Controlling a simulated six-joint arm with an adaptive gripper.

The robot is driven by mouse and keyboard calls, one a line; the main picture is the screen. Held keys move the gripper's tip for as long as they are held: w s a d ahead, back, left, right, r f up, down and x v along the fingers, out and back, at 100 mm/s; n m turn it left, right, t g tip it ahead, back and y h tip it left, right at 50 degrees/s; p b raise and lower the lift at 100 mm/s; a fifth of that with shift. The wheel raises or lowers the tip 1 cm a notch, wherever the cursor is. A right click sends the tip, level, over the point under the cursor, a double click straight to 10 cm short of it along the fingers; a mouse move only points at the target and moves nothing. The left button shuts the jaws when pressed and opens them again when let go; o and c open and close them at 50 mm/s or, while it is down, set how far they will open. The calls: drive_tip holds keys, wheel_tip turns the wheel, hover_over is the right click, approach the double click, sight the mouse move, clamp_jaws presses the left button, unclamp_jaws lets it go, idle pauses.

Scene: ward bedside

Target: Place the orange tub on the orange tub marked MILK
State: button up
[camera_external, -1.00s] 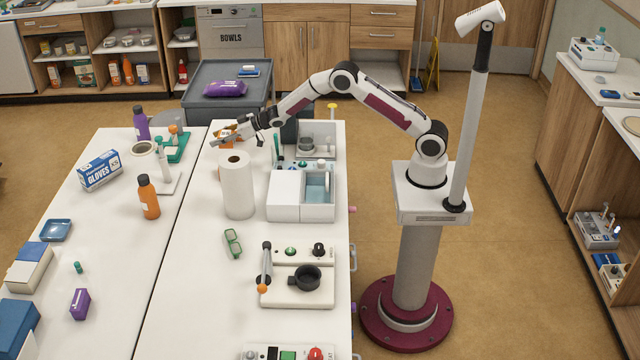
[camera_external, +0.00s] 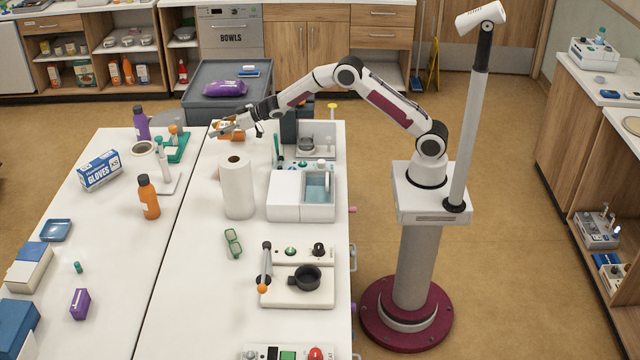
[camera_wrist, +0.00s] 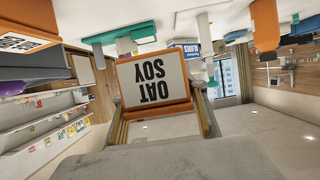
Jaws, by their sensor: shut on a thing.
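My gripper (camera_external: 222,130) is shut on an orange tub (camera_external: 220,123) near the far end of the white table. In the wrist view the held tub (camera_wrist: 152,82) fills the middle, with a white label reading OAT and SOY upside down. The gripper fingers (camera_wrist: 160,118) lie along its sides. Another orange patch, likely a second tub (camera_external: 236,136), shows just below and beside the gripper. In the wrist view an orange-edged, labelled tub (camera_wrist: 28,38) stands at the upper left, apart from the held one; I cannot read its label. The word MILK is not readable anywhere.
A paper towel roll (camera_external: 238,190) stands in front of the gripper, with a white sink unit (camera_external: 302,193) to its right. A grey cart (camera_external: 200,85) with a purple pack (camera_external: 226,88) stands beyond the table. An orange bottle (camera_external: 148,198) stands left.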

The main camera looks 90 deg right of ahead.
drive_tip(key=shift+w+r, duration=0.2)
drive_tip(key=w+a+r+n+g+y, duration=0.1)
drive_tip(key=a+r+n+g+y, duration=0.1)
drive_tip(key=a+r+n+y, duration=0.6)
drive_tip(key=s+a+f+n+g+y, duration=0.1)
drive_tip(key=s+a, duration=0.3)
drive_tip(key=a, duration=0.4)
drive_tip(key=shift+s+a+f+g+y, duration=0.2)
drive_tip(key=shift+f+g+y, duration=0.1)
drive_tip(key=shift+f+g, duration=0.3)
drive_tip(key=shift+f, duration=0.2)
drive_tip(key=shift+f, duration=3.05)
drive_tip(key=shift+f, duration=0.15)
drive_tip(key=shift+f, duration=1.7)
